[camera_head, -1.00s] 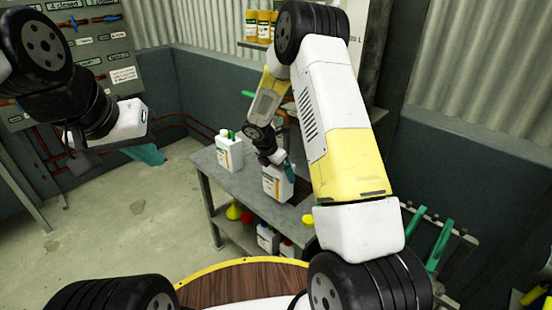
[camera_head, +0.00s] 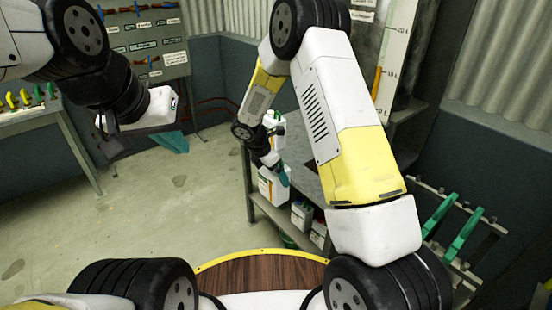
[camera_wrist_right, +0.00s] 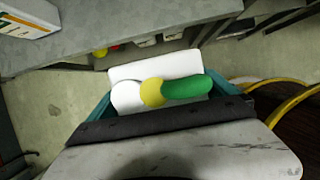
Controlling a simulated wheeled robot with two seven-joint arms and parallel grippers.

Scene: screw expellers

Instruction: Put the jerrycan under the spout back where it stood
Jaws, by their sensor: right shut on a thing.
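My right gripper (camera_head: 283,178) is shut on a white jerrycan (camera_head: 268,186) with a green and yellow label. It holds the jerrycan off the grey bench (camera_head: 305,175), by its left edge. In the right wrist view the jerrycan's white top (camera_wrist_right: 190,64) sits between the teal fingers, with a white cap, a yellow piece and a green piece on it. Another white jerrycan (camera_head: 272,121) stands on the bench behind my right arm, partly hidden. My left gripper (camera_head: 172,143) hangs at the left, away from both; its finger gap is hidden. I cannot make out the spout.
The bench's lower shelf holds several containers (camera_head: 301,214). A side table (camera_head: 30,120) with coloured handles stands at the far left. A rack with green handles (camera_head: 462,238) is at the right. The concrete floor (camera_head: 190,210) between them is clear.

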